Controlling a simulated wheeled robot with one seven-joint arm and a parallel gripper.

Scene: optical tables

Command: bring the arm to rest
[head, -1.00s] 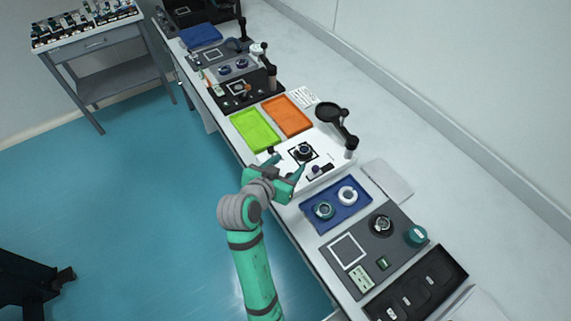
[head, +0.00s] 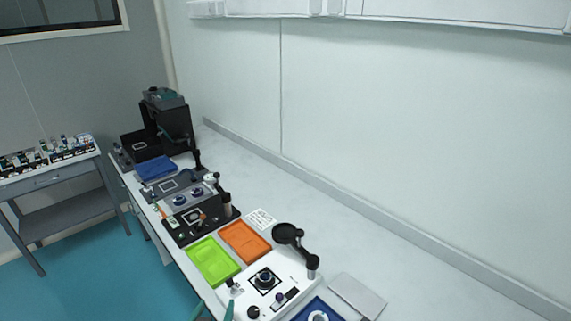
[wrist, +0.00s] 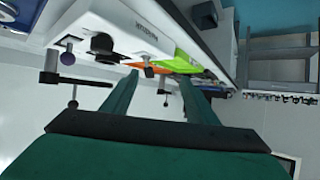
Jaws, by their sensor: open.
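My gripper shows in the wrist view (wrist: 160,92) as two green fingers, spread apart with nothing between them. In the head view only its green fingertips (head: 214,311) show at the bottom edge, in front of the white board (head: 240,301). The rest of my arm is out of that picture. In the wrist view the bench equipment appears tilted and beyond the fingers. I cannot tell the exact gap between the fingertips and the bench.
A long bench holds a green tray (head: 213,262), an orange tray (head: 245,242), a black round-headed stand (head: 287,233) and a blue tray (head: 318,309). A grey side table (head: 50,180) stands at the left. The blue floor (head: 90,270) between them is clear.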

